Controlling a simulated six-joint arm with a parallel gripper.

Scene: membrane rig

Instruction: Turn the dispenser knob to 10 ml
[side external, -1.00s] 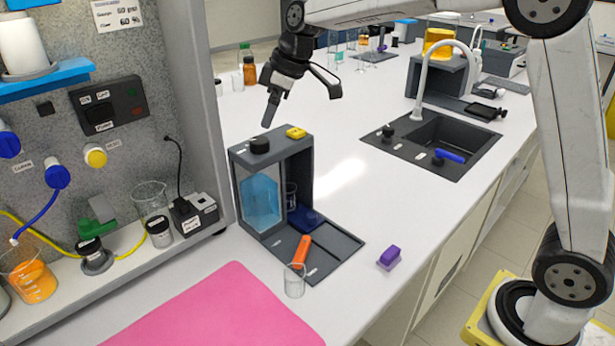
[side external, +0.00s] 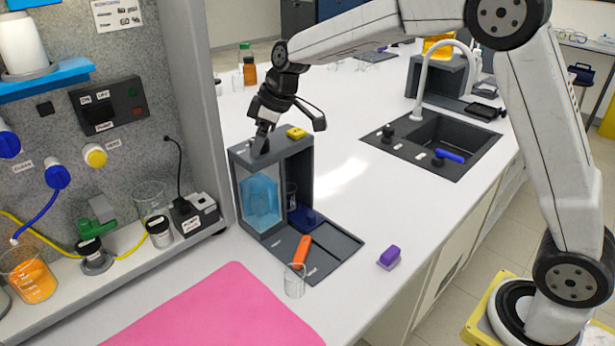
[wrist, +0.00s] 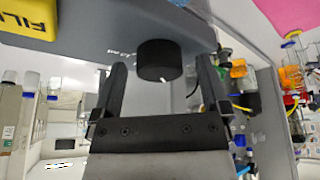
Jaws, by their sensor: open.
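The dispenser (side external: 305,165) is a grey box with a blue liquid tank behind a clear front. Its black knob (wrist: 158,58) sits on top and carries a small white mark at its lower edge. White printed markings, one ending in "ml", show beside it but are not all legible. My gripper (wrist: 160,72) is open, with one finger on each side of the knob and visible gaps between. In the side view my gripper (side external: 259,142) is over the dispenser's top left and mostly hides the knob. A yellow button (side external: 296,132), lettered "FILL" in the wrist view, is beside it.
A glass beaker (side external: 295,281) and an orange-handled item (side external: 302,248) are at the dispenser's base plate. A pink mat (side external: 220,310) lies in front, a purple block (side external: 389,257) to the right. A grey panel wall (side external: 190,90) stands close on the left.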

